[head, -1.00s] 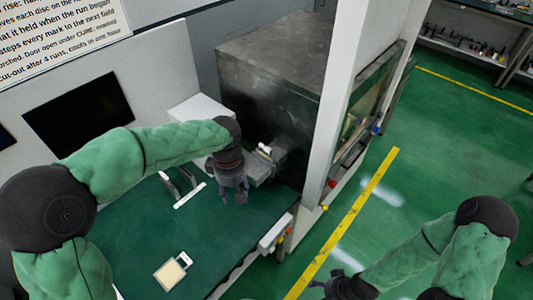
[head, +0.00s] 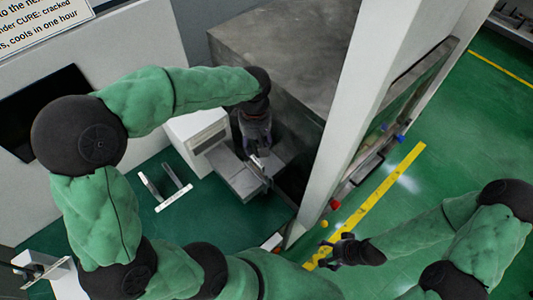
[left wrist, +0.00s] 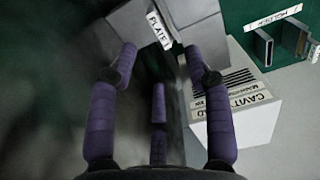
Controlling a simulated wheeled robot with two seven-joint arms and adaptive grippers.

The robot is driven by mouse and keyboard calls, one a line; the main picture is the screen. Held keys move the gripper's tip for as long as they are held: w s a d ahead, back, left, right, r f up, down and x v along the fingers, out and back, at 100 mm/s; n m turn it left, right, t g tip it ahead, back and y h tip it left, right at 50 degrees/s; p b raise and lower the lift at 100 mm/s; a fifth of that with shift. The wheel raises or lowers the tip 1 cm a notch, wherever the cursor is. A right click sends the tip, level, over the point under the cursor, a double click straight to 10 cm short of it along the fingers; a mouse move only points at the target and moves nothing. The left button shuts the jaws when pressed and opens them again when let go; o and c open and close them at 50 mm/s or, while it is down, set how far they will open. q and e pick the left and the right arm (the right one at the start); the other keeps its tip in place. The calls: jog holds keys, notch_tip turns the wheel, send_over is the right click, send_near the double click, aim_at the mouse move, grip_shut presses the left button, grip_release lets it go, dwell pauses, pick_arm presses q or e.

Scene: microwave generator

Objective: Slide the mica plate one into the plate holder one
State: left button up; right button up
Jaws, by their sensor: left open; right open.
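My left gripper (head: 258,140) is open above a grey block in front of the dark cabinet. Its spread purple fingers (left wrist: 160,65) hold nothing in the left wrist view. A white label reading "PLATE" (left wrist: 158,30) lies at the grey block's edge, ahead of the fingertips; I cannot tell whether a thin plate stands there. The plate holder (head: 150,187), with grey uprights and a white label strip, stands on the green table left of the block. It also shows at the upper right of the left wrist view (left wrist: 264,48). My right gripper (head: 328,254) is open and empty, right of the table.
A white box (head: 196,128) with printed labels stands between holder and cabinet. The grey block (head: 232,172) sits against the dark metal cabinet (head: 290,50). A tall white post (head: 365,100) rises to the right. Green table around the holder is clear.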

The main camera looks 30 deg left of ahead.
pick_arm(q)
send_over(258, 160)
jog(key=f, duration=0.4)
jog(key=shift+s+f, duration=0.15)
jog(key=shift+s, duration=0.2)
jog(key=shift+w+f+b, duration=0.15)
jog(key=shift+w+f, duration=0.1)
jog(key=shift+f, duration=1.35)
jog(key=shift+w+f+b, duration=0.15)
jog(key=shift+w+f, duration=0.05)
jog(key=shift+f, duration=1.4)
grip_shut()
